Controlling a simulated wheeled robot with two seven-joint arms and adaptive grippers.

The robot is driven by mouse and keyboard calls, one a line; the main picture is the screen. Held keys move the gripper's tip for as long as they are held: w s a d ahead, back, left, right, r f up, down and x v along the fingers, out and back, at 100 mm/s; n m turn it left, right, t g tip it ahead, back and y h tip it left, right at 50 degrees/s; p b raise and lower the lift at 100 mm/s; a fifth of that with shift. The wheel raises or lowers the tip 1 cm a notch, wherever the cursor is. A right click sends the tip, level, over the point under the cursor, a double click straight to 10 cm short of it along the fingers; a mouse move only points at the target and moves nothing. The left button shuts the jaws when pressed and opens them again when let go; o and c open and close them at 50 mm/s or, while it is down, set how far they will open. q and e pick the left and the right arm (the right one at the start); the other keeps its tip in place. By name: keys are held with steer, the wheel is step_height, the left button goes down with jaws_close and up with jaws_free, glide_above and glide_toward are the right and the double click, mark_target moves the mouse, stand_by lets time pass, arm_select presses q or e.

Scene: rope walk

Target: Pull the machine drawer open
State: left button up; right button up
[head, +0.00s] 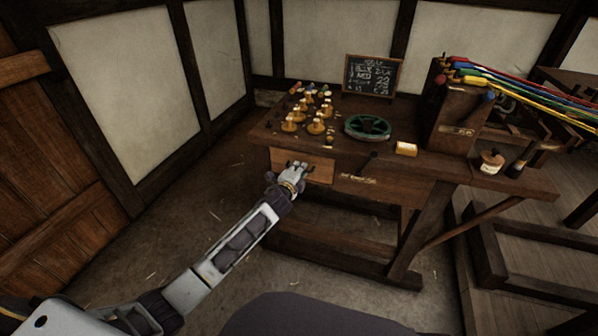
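The machine drawer (319,169) is a lighter brown wooden front under the left end of the dark workbench (395,184). It looks about flush with the bench front, so it appears closed. My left gripper (297,168) is right in front of the drawer front, around its middle, and covers the place where a handle might be. The fingers are small and overlap the drawer, so I cannot tell whether they touch or grip anything. My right gripper is not in view.
A small lever (369,160) stands right of the drawer. Floor in front is clear.

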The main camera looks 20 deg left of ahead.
arm_select(q)
steer(key=shift+c, duration=0.2)
jaws_close()
steer(key=shift+s, duration=0.1)
steer(key=f+p+v, duration=0.1)
steer(key=p+v, duration=0.2)
steer(key=v, duration=0.4)
steer(key=f+p+v, duration=0.2)
steer(key=v, duration=0.5)
steer(key=shift+s+p, duration=0.4)
steer(key=shift+s, duration=0.3)
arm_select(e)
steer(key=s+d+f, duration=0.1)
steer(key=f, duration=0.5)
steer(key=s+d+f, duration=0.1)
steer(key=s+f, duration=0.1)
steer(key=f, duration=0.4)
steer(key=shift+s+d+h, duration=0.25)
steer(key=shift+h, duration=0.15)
arm_select(q)
steer(key=shift+o, duration=0.2)
jaws_free()
